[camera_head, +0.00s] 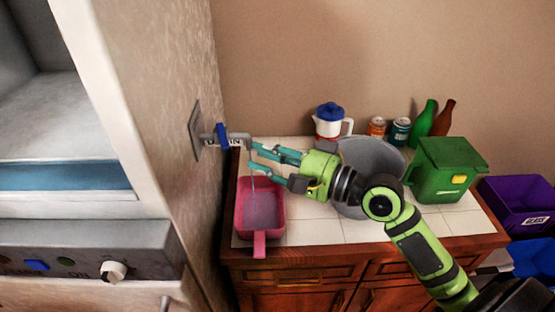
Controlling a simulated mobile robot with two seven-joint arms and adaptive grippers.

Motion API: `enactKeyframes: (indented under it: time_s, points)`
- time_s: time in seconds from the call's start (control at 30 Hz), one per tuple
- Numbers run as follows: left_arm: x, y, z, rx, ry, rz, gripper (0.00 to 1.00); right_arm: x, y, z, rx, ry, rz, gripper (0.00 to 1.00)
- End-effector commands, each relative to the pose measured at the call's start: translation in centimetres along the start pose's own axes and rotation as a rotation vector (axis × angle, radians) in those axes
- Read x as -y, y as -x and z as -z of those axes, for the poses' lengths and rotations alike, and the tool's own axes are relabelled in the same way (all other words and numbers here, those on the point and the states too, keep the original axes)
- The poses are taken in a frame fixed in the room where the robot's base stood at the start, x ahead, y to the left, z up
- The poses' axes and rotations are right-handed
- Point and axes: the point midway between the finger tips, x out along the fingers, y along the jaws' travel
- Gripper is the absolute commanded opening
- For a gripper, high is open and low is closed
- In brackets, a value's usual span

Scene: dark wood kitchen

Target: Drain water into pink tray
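The pink tray (244,222), with its handle toward the front, sits at the left end of the tiled counter. A drain pipe (238,136) with a blue valve handle (222,135) comes out of the left wall above it. A thin pale line, which looks like a water stream, runs from the spout into the tray, where a greyish surface (262,208) shows. My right gripper (251,157) has its teal fingers apart, just right of the spout and above the tray. Nothing is visible between the fingers. My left gripper is out of view.
Behind my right arm is a round grey vessel (375,156). A white jug with blue lid (331,120), cans (377,127), bottles (424,120) and a green bin (440,182) stand on the counter. A purple bin (505,212) is at right; a white appliance (80,240) at left.

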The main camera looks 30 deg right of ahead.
Motion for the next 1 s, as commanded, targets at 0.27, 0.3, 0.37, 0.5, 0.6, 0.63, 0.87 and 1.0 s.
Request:
enactKeyframes:
  time_s: [0.27, 0.3, 0.37, 0.5, 0.6, 0.63, 0.87, 1.0]
  points:
    - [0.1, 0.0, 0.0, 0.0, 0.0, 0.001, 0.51, 0.0, 2.5, 0.0, 0.0, 0.0, -0.001, 0.27]
    - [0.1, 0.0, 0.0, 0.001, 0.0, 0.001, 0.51, 0.0, 2.7, 0.0, 0.0, 0.001, 0.0, 0.27]
    - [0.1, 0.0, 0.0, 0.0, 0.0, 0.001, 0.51, 0.0, 2.8, 0.0, 0.0, 0.001, 0.0, 0.27]
    - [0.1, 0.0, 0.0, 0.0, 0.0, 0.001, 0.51, 0.0, 2.8, 0.0, 0.0, 0.0, 0.001, 0.27]
    - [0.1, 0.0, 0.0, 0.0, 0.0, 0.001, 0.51, 0.0, 2.8, 0.0, 0.0, 0.0, 0.001, 0.27]
    - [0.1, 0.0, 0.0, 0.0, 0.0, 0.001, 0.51, 0.0, 2.8, 0.0, 0.0, 0.0, 0.001, 0.27]
    - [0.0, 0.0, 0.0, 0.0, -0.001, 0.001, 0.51, 0.0, 2.8, 0.0, 0.0, 0.0, 0.0, 0.27]
    - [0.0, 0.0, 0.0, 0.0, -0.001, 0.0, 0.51, 0.0, 2.7, 0.0, 0.0, -0.001, 0.001, 0.27]
